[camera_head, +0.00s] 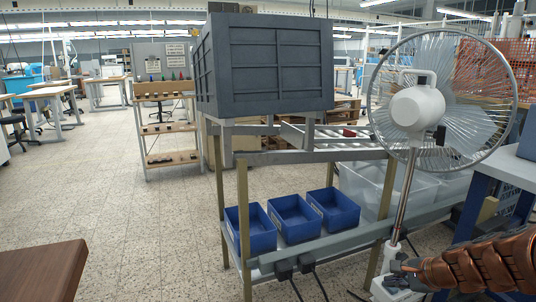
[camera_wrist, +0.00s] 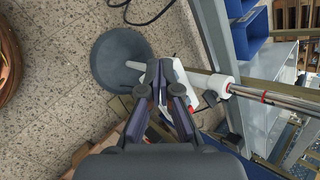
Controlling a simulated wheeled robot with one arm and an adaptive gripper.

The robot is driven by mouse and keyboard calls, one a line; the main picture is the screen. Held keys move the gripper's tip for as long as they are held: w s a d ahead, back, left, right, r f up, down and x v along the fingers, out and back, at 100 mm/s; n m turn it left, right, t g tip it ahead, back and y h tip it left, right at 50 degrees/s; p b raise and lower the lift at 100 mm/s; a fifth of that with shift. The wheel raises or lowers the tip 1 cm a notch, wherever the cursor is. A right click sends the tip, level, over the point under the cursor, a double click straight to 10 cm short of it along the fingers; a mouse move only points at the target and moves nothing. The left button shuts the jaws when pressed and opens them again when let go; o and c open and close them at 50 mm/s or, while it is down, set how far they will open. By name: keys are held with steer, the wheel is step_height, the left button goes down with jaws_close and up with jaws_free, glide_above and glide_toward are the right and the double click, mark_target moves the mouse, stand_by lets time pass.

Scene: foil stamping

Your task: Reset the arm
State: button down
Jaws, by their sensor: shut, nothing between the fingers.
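My gripper (camera_wrist: 163,78) shows in the wrist view with its two dark fingers close together and nothing held between them. It points down toward the round grey base (camera_wrist: 118,60) of a standing fan. A white part of the fan (camera_wrist: 185,92) lies behind the fingertips. In the head view my copper-coloured arm reaches in from the lower right. Its end is beside the foot of the fan (camera_head: 417,105); whether it touches the fan cannot be told.
A metal rack (camera_head: 330,157) carries a large grey crate (camera_head: 268,65), with blue bins (camera_head: 297,215) on its lower shelf. Clear plastic boxes (camera_head: 385,185) stand behind the fan pole. A brown tabletop (camera_head: 40,272) is at lower left. Speckled floor (camera_head: 130,215) is open on the left.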

steer(key=s+a+r+n+g+y, duration=0.1)
steer(key=s+a+n+g, duration=0.2)
steer(key=s+a+n, duration=0.45)
steer(key=s+a+r+n+g, duration=0.1)
steer(key=s+a+n+g, duration=0.2)
steer(key=a, duration=0.8)
steer(key=s+n+g+h, duration=0.4)
steer(key=s+n, duration=0.5)
steer(key=s, duration=1.2)
steer(key=s+p+v, duration=0.3)
steer(key=p+v, duration=0.9)
steer(key=v, duration=0.1)
steer(key=s+a+r+p+v, duration=0.1)
steer(key=s+p+v, duration=0.2)
steer(key=p+v, duration=1)
steer(key=shift+r+t, duration=0.25)
steer(key=shift+t, duration=0.15)
steer(key=shift+m, duration=0.25)
